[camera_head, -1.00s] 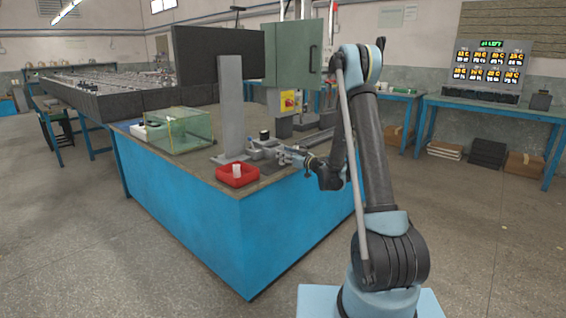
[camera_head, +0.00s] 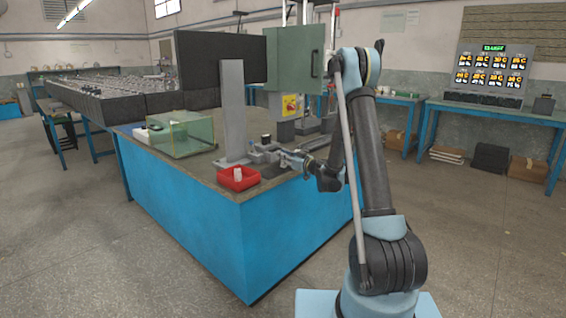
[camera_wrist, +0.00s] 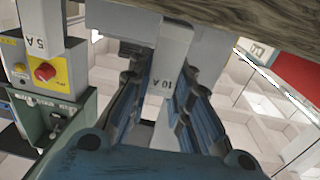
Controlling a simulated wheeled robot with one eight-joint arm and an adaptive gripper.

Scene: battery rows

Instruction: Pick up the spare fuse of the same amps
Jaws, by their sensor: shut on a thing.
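My gripper (camera_wrist: 165,95) has its dark blue ribbed fingers closed on both sides of a pale grey fuse (camera_wrist: 178,58) marked "10 A". In the head view my gripper (camera_head: 290,157) is low over the bench's near corner, right of the red tray. Another grey piece (camera_wrist: 38,30), marked "5 A", shows at the left of the wrist view, apart from my fingers. The fuse itself is too small to make out in the head view.
The red tray (camera_head: 239,186) holds a white piece (camera_head: 238,173) near the front edge of the blue bench (camera_head: 190,205). A grey post with a dark screen (camera_head: 221,57) stands behind it. A glass box (camera_head: 180,135) is at left. A green cabinet (camera_head: 294,58) stands behind my arm.

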